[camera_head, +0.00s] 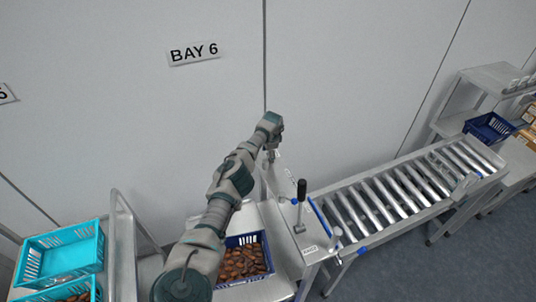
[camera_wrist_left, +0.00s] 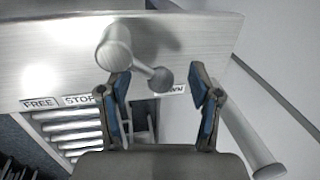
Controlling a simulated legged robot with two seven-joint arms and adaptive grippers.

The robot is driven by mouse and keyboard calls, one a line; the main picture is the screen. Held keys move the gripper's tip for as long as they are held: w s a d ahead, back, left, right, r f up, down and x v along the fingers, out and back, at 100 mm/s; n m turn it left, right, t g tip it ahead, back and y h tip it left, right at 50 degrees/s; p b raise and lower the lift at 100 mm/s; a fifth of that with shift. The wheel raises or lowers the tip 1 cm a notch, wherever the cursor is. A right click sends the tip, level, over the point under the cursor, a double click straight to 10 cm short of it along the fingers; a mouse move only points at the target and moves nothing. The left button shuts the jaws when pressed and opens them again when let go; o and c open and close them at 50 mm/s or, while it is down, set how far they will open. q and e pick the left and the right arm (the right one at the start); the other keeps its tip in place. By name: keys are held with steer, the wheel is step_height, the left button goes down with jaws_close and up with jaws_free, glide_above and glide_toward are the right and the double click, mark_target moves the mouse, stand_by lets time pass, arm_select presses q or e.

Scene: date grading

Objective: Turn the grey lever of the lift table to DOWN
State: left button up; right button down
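The grey lever (camera_wrist_left: 117,50) shows large in the left wrist view, with a thick round grip toward the camera and a thin stem running down right to a pivot on a brushed-metal panel (camera_wrist_left: 60,78). Below the pivot is a label (camera_wrist_left: 173,90) that is partly covered; only its end, like "WN", is legible. My left gripper (camera_wrist_left: 160,100) is open, its blue-padded fingers on either side just below the lever, nothing visibly held. In the head view my left gripper (camera_head: 271,145) is beside the lift table's far end; the lever there cannot be made out clearly. My right gripper is not in view.
FREE and STOP labels (camera_wrist_left: 60,101) sit on the panel's left. A black-handled lever (camera_head: 301,190) stands by the roller conveyor (camera_head: 350,205). A blue crate of dates (camera_head: 264,238) is beside my arm; turquoise crates (camera_head: 60,240) stand left. A wall is behind.

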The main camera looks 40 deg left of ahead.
arm_select(q)
steer(key=shift+w+d, duration=0.15)
steer(key=shift+d+r, duration=0.1)
steer(key=shift+r, duration=0.4)
step_height(320, 180, up, 11)
steer(key=d, duration=0.1)
steer(key=shift+s+d+f, duration=0.15)
steer(key=shift+s+d, duration=0.2)
steer(key=shift+s, duration=0.1)
